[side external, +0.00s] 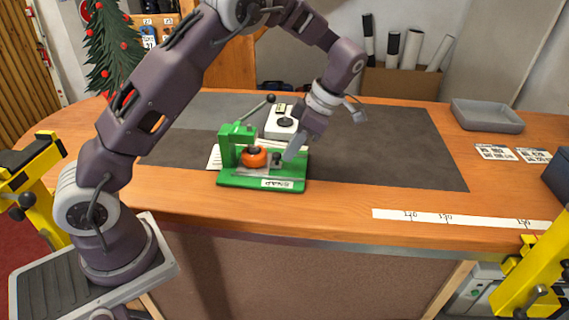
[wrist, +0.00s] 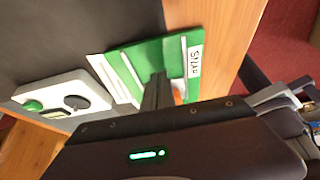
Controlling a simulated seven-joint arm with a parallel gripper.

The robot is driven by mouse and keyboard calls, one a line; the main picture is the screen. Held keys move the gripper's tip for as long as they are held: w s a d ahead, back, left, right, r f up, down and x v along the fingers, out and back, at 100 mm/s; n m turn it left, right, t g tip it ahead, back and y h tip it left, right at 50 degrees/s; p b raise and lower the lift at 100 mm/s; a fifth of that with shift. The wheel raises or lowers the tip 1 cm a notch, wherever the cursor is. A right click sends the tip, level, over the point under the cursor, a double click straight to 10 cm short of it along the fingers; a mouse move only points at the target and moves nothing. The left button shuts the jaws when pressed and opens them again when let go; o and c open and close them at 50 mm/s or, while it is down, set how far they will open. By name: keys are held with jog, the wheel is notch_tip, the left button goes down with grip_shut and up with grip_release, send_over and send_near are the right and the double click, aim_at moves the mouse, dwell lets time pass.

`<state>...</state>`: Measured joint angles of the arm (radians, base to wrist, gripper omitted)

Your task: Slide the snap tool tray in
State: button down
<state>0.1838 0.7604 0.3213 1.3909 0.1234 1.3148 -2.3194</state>
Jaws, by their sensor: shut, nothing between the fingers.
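The green snap tool (side external: 238,150) stands on the dark mat, with an orange round part (side external: 253,158) at its middle and a lever rising behind. Its flat green base (side external: 230,181) carries a "SNAP" label and a pale grey strip, which I take for the tray (side external: 262,175). A small dark knob (side external: 276,160) stands right of the orange part. My gripper (side external: 289,155) is shut and empty, pointing down over the base's right part, close to the knob; contact cannot be told. In the wrist view the shut fingers (wrist: 158,88) hide part of the green base (wrist: 150,52).
A white device with a dark dial (side external: 283,122) stands just behind the snap tool. A grey bin (side external: 487,116) and printed cards (side external: 495,152) lie at the right. A white ruler strip (side external: 460,219) runs along the front edge. The mat right of the tool is clear.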

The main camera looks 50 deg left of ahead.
jog(key=shift+s+a, duration=0.25)
jog(key=shift+w+d, duration=0.45)
jog(key=shift+r, duration=0.35)
notch_tip(320, 180, up, 9)
jog(key=shift+r, duration=0.15)
